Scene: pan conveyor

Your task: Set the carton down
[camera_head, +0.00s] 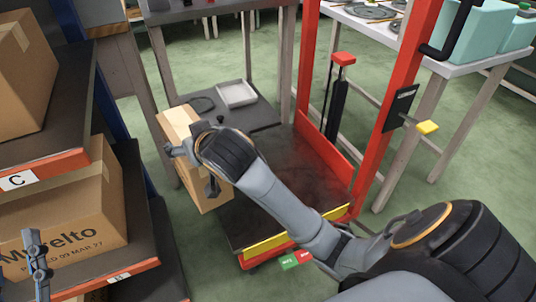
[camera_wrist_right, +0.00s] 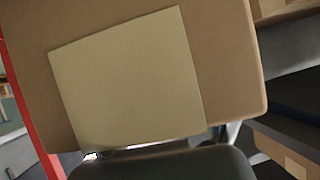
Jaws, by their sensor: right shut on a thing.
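A brown carton (camera_head: 178,119) is held in my right gripper (camera_head: 193,166), left of the red lift's dark platform (camera_head: 262,209) in the head view. The gripper and wrist cover the carton's middle. In the right wrist view the carton (camera_wrist_right: 228,62) fills most of the picture, with a plain beige label (camera_wrist_right: 128,80) on its near face. I cannot tell whether its underside touches anything. My left gripper (camera_head: 38,262) shows at the lower left, in front of the shelf; its jaw opening is unclear.
A rack at the left holds cartons, one marked "Morelto" (camera_head: 70,227). Behind the carton stands a grey table with a white tray (camera_head: 237,94) on its lower shelf. The lift's red post (camera_head: 402,85) rises at right. The platform's visible surface is bare.

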